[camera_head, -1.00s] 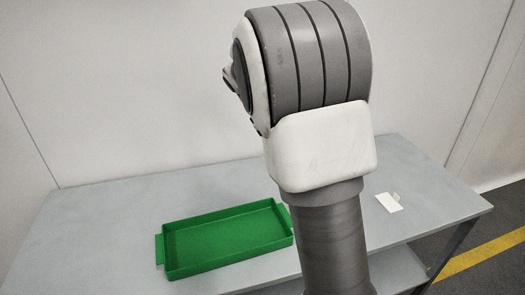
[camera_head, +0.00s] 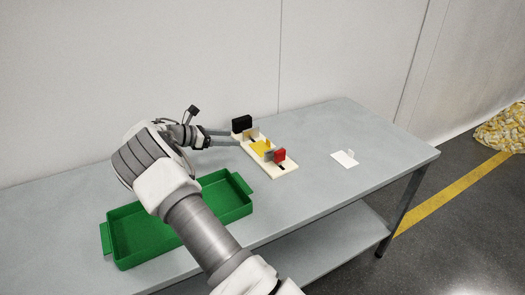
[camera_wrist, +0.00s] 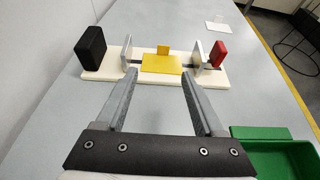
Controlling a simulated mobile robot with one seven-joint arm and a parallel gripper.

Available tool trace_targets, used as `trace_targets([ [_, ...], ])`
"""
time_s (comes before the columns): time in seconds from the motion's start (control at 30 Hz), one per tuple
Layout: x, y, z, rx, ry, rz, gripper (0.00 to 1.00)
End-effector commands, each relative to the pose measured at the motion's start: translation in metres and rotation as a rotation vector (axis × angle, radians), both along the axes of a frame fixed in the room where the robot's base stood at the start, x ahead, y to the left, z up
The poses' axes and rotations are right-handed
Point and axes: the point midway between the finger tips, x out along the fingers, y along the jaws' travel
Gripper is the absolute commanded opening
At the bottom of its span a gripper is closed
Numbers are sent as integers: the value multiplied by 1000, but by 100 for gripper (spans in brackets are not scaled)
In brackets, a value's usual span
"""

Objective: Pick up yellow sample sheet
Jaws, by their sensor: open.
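The yellow sample sheet (camera_head: 262,148) lies on a cream fixture base (camera_head: 285,170), between two upright grey plates. It has a small upright yellow tab. In the wrist view the sheet (camera_wrist: 162,64) is ahead of my gripper (camera_wrist: 157,84), whose two fingers are apart with nothing between them. In the head view my gripper (camera_head: 238,138) reaches from the left toward the fixture. A black block (camera_head: 242,124) stands at the fixture's far end and a red block (camera_head: 280,155) at its near end.
A green tray (camera_head: 150,232) sits on the grey table (camera_head: 330,200) to the left, below my arm. A white card with an upright tab (camera_head: 344,159) lies right of the fixture. A wall runs behind the table.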

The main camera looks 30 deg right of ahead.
Motion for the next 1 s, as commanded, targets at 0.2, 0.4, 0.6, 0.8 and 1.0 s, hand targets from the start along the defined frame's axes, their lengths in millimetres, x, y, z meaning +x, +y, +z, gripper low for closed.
trace_targets([
  [0.2,-2,-48,-23,0,0,-5,70],
  [0.4,-1,-81,-36,2,-2,-4,70],
  [0.6,-1,-93,-39,2,-1,-3,70],
  [0.8,-5,-108,-49,2,-1,-4,70],
  [1.0,-8,-135,-61,2,-3,-4,70],
])
